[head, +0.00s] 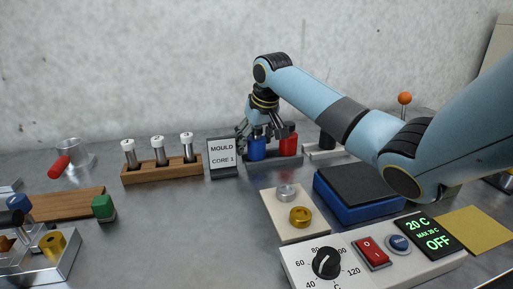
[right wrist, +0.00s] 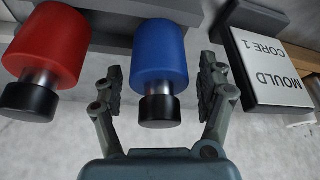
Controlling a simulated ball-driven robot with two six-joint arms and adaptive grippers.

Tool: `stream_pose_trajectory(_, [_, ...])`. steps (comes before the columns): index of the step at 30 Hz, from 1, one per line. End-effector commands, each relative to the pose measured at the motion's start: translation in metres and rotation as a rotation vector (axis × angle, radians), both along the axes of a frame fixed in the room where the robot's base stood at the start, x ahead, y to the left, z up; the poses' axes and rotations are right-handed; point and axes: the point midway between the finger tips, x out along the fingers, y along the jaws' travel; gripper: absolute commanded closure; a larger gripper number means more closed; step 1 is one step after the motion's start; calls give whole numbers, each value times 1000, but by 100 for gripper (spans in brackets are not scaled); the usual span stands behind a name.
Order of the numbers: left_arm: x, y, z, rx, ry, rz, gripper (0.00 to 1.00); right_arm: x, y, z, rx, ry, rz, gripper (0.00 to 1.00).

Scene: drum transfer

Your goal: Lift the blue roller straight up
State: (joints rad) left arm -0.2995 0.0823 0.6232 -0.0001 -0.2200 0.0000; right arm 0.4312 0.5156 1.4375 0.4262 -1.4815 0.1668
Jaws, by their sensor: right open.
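The blue roller (head: 257,149) stands upright in a grey holder (head: 274,164) at the back of the bench, just right of the "MOULD CORE 1" sign. In the right wrist view the blue roller (right wrist: 160,57) shows its blue body, a metal neck and a black knob. My right gripper (head: 252,128) is at its top in the head view. In the right wrist view the right gripper (right wrist: 160,82) is open, with one finger on each side of the roller and gaps visible. My left gripper is not in view.
A red roller (head: 288,140) stands close beside the blue one in the holder. The sign (head: 222,157) is close on the other side. A wooden rack (head: 160,171) with white-capped pins is further left. A blue box (head: 359,190) and control panel (head: 370,255) are nearer.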

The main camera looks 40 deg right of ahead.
Motion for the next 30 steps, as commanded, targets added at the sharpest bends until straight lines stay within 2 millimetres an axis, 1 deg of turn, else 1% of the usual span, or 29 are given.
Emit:
stream_pose_trajectory(6, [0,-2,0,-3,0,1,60,1,0,-1,-2,-2,1,26])
stream_pose_trajectory(7, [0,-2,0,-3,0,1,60,1,0,-1,-2,-2,1,27])
stream_pose_trajectory(21, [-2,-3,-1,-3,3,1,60,1,-1,-1,-2,-2,1,88])
stream_pose_trajectory(24, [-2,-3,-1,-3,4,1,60,1,-1,-1,-2,-1,1,100])
stream_pose_trajectory(30, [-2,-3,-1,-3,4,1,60,1,-1,0,-2,-3,1,100])
